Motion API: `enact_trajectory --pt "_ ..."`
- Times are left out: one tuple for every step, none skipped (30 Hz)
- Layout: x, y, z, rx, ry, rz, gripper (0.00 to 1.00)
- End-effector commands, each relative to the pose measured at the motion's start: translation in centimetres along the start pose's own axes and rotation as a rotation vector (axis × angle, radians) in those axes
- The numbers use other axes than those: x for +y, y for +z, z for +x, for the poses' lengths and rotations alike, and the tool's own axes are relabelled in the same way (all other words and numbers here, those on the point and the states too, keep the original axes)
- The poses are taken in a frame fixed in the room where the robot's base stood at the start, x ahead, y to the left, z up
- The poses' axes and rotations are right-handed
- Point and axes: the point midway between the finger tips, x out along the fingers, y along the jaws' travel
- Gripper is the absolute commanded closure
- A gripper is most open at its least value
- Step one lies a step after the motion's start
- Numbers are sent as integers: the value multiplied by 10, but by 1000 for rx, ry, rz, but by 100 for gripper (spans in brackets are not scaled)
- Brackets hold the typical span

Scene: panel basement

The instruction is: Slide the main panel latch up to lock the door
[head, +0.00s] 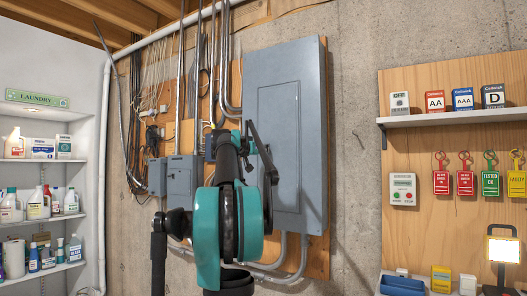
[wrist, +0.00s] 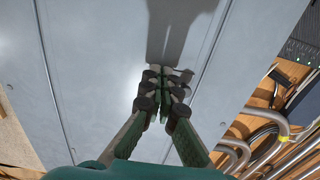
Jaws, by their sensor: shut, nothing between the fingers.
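The main panel (head: 312,60) is a tall grey metal box on the wall, right of centre in the head view. Its inset door (head: 281,110) looks closed and flush. The panel's grey face (wrist: 110,60) fills most of the wrist view. My gripper (head: 263,152) is in front of the panel's left edge in the head view. In the wrist view my gripper (wrist: 168,76) is shut and empty, its dark fingertips close to the panel face; contact cannot be told. The latch cannot be made out clearly; the fingers may cover it.
Smaller grey boxes (head: 182,180) and metal conduits (head: 292,262) surround the panel on a plywood board. Laundry shelves (head: 40,160) stand at left.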

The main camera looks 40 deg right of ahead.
Motion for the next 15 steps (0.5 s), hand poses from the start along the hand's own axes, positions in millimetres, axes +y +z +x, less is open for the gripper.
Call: enact_trajectory --pt "0 0 0 0 0 0 100" --pt "0 1 0 0 0 0 100" --pt "0 1 0 0 0 0 100" --pt "0 2 0 0 0 0 100" --pt "0 2 0 0 0 0 100" --pt "0 3 0 0 0 0 100" --pt "0 4 0 0 0 0 100" --pt "0 4 0 0 0 0 100" --pt "0 4 0 0 0 0 100" --pt "0 4 0 0 0 0 100" --pt "0 4 0 0 0 0 100" --pt "0 4 0 0 0 0 100" --pt "0 4 0 0 0 0 100" --pt "0 4 0 0 0 0 100" --pt "0 4 0 0 0 0 100"
